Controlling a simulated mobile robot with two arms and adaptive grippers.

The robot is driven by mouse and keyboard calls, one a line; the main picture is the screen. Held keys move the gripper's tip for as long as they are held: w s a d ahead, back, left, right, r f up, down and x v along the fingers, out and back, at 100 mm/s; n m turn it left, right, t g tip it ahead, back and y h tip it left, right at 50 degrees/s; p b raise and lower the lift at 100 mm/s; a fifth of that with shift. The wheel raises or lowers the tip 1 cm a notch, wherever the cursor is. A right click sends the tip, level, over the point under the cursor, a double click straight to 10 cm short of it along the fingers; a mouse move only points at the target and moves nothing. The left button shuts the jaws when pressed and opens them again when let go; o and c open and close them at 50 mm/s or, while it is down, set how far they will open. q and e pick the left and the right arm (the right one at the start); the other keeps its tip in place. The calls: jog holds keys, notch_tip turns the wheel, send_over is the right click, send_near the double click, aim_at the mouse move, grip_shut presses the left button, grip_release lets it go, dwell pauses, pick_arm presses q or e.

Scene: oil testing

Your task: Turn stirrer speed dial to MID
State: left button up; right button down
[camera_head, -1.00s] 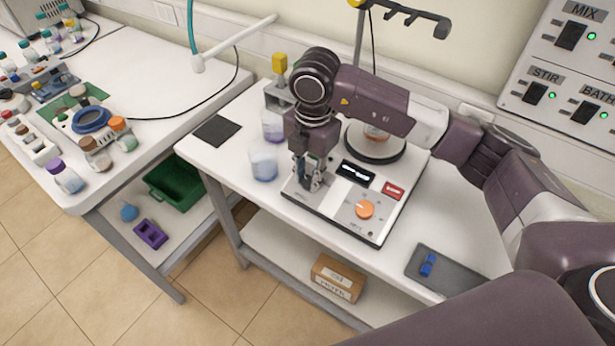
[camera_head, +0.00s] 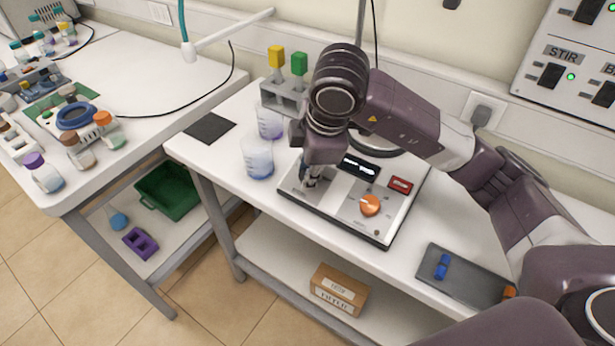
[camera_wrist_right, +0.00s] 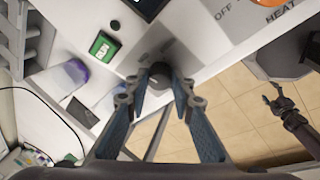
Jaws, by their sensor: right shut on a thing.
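The stirrer hotplate (camera_head: 338,214) stands on the middle bench with its control face toward me. My right gripper (camera_head: 309,184) points down at the left part of this face. In the right wrist view its two fingertips (camera_wrist_right: 160,80) are shut around a dark round dial (camera_wrist_right: 160,71), one on each side. In the head view the gripper hides this dial. The dial's pointer and its speed marks cannot be read.
An orange heat dial (camera_head: 370,205) and a red switch (camera_head: 400,185) sit right of my gripper. Beakers (camera_head: 258,160) stand close on the left, before a rack (camera_head: 284,97) with yellow- and green-topped items. A grey tray (camera_head: 470,282) lies at the right.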

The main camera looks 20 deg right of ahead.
jog(key=shift+m+b, duration=0.3)
jog(key=shift+m, duration=0.2)
jog(key=c, duration=1.7)
grip_release()
jog(key=shift+o, duration=0.2)
jog(key=v, duration=0.7)
jog(key=shift+s+r, duration=0.15)
jog(key=shift+r, duration=0.1)
jog(key=shift+a, duration=0.1)
